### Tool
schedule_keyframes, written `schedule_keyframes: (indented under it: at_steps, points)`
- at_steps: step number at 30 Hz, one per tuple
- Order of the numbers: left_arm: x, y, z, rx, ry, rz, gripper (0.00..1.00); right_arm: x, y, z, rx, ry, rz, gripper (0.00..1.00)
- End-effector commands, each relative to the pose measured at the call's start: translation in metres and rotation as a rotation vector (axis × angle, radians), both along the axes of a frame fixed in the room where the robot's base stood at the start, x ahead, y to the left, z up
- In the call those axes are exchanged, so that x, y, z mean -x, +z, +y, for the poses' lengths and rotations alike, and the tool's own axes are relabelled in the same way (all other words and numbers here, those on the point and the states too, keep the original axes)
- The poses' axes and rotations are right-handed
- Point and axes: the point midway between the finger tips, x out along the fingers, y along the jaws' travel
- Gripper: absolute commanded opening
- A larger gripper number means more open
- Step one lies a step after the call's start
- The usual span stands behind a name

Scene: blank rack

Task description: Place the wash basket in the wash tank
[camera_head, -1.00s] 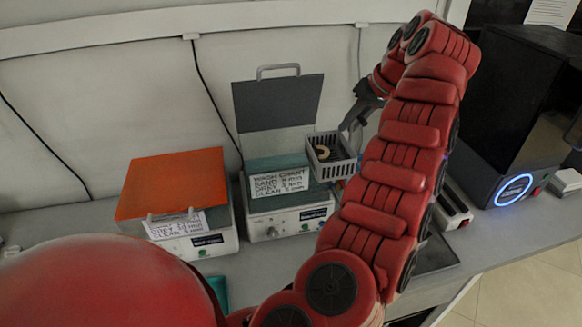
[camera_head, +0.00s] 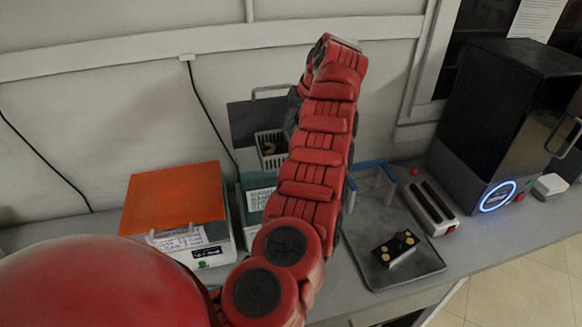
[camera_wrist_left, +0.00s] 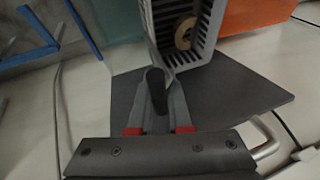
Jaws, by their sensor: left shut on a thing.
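The wash basket (camera_head: 270,148) is a light grey slotted basket with a tan ring-shaped part in it. The basket appears above the tank, in front of the lid; my arm hides the tank's right side and opening. My right gripper is not in view.
A similar unit with an orange lid (camera_head: 175,194) stands left of the tank. Right of my arm are a dark tray (camera_head: 425,262) with a black part (camera_head: 397,247), a blue-topped frame (camera_head: 378,165), a twin-slot device (camera_head: 432,207) and a black machine (camera_head: 495,120).

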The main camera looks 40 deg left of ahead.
Motion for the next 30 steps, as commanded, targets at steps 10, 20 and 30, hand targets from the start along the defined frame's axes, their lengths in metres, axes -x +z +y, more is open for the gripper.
schedule_keyframes:
  at_steps: [10,20,30]
  points:
    - [0.001,-0.048,0.0,-0.005,0.0,0.006,0.0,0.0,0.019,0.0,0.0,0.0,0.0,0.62]
    - [0.002,-0.119,0.0,-0.002,0.002,0.005,0.0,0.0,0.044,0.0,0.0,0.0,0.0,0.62]
    - [0.002,-0.155,0.0,-0.001,0.001,0.007,0.0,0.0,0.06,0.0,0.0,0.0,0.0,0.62]
